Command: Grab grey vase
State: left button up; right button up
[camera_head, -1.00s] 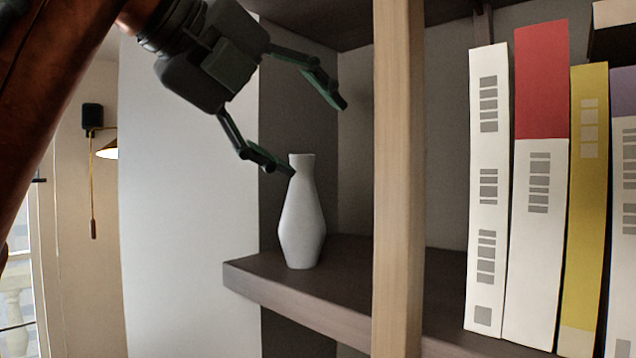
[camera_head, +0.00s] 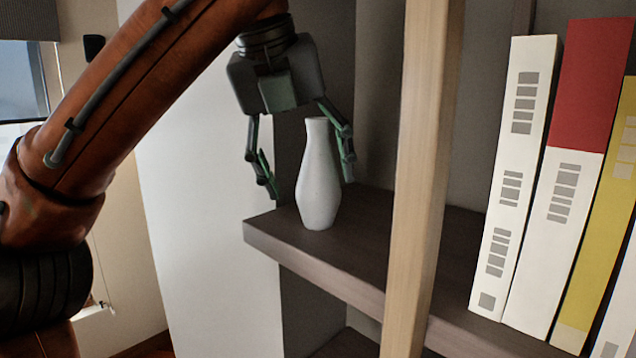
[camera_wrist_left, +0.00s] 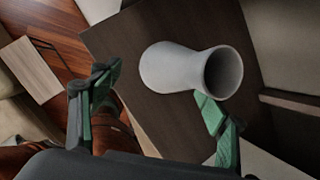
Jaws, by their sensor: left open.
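The grey vase (camera_head: 318,182) stands upright on the dark shelf (camera_head: 262,235), near its left end. It is pale, with a narrow neck. My left gripper (camera_head: 308,188) is open and points down, one finger to the left of the vase and the other by its right side. In the left wrist view the vase (camera_wrist_left: 180,70) lies ahead with its mouth toward the camera. There the right fingertip of my left gripper (camera_wrist_left: 158,95) is close to the vase's neck; I cannot tell whether it touches. The left finger is clearly apart from it. My right gripper is not in view.
A light wooden upright (camera_head: 423,170) stands to the right of the vase. Beyond it are a white binder (camera_head: 512,170), a red and white one (camera_head: 572,175) and a yellow one (camera_head: 600,200). A white wall panel (camera_head: 200,190) is left of the shelf.

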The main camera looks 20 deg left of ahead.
aim_at(319, 197)
pick_arm(q)
jog(key=shift+w+d+f, duration=0.2)
jog(key=shift+f, duration=0.45)
jog(key=shift+w+f, duration=1.05)
jog(key=shift+f, duration=0.5)
jog(key=shift+s+d+r, duration=0.1)
jog(key=shift+s+d, duration=0.05)
jog(key=shift+c, duration=0.4)
jog(key=shift+w, duration=0.2)
jog(key=c, duration=0.5)
jog(key=shift+s, duration=0.1)
jog(key=c, duration=0.9)
